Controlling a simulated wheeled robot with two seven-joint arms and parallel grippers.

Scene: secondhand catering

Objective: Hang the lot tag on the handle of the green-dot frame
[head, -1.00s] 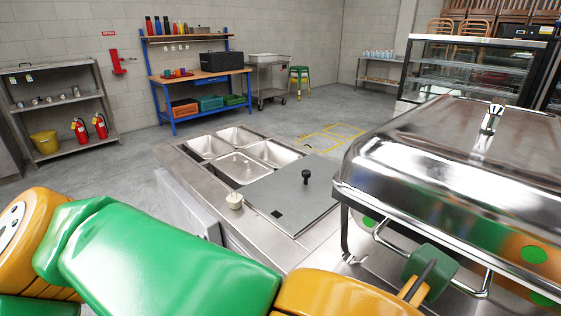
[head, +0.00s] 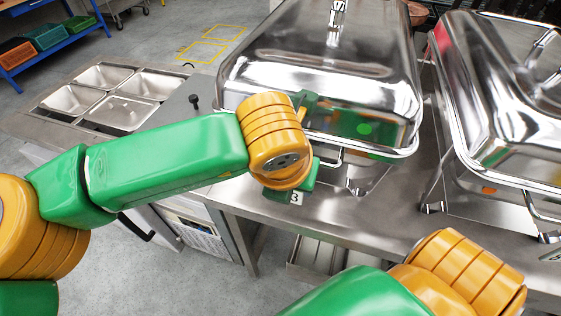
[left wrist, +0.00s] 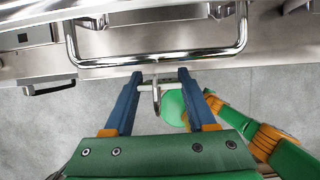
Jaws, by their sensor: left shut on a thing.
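My left gripper (left wrist: 158,76) is shut on the lot tag's metal hook (left wrist: 156,95). I cannot tell whether hook and bar touch. My right gripper is out of view; only its arm shows.
A second chafing dish (head: 520,90) stands close on the right, its frame on the same counter (head: 325,205). Left of the first dish is a well unit with metal pans (head: 120,112). Open floor (head: 190,278) lies in front.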

